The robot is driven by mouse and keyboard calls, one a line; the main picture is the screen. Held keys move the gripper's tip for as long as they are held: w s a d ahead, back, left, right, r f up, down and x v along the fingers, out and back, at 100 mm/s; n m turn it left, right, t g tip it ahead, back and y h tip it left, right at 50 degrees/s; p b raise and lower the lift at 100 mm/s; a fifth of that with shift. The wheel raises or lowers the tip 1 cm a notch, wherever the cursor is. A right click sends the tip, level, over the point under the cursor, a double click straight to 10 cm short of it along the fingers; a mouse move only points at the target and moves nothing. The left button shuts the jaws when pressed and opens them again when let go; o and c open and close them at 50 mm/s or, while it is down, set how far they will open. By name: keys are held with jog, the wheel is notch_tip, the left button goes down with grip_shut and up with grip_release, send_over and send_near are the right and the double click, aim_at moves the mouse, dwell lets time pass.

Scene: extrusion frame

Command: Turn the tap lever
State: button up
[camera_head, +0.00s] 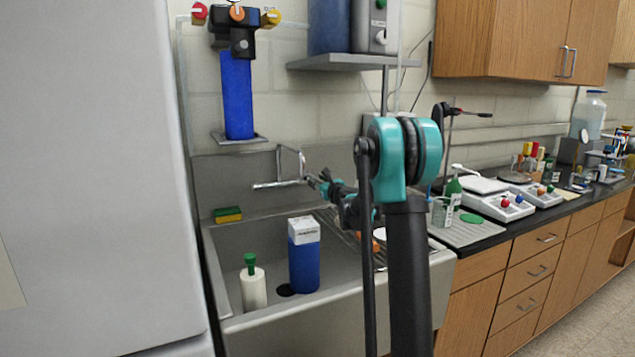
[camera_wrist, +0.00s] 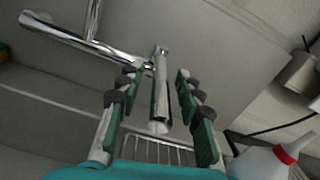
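The chrome tap (camera_head: 276,184) is mounted on the wall above the sink, and its body and spout also show at the top left of the wrist view (camera_wrist: 68,38). The tap lever (camera_wrist: 160,88) sticks out from the tap towards my wrist camera. My gripper (camera_wrist: 159,76) is open, with one padded finger on each side of the lever. Gaps show between the lever and both fingers, so no grip is visible. In the head view my gripper (camera_head: 318,182) is at the right end of the tap, and my arm hides part of that area.
The sink (camera_head: 225,283) below holds a white bottle with a green cap (camera_head: 254,287) and a blue container (camera_head: 303,262). A yellow-green sponge (camera_head: 228,214) sits on its back ledge. A wire rack (camera_wrist: 150,150) and a white bottle with a red collar (camera_wrist: 270,160) show in the wrist view.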

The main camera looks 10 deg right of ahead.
grip_shut()
jog(key=shift+d, duration=0.1)
dwell(0.3)
jog(key=w+d+n+g+y, duration=0.4)
jog(key=d+n+g+y, duration=0.1)
jog(key=y, duration=0.4)
jog(key=shift+n+g, duration=0.9)
jog(key=shift+n, duration=0.3)
jog(key=shift+d, duration=0.1)
grip_release()
jog(key=shift+d, duration=0.1)
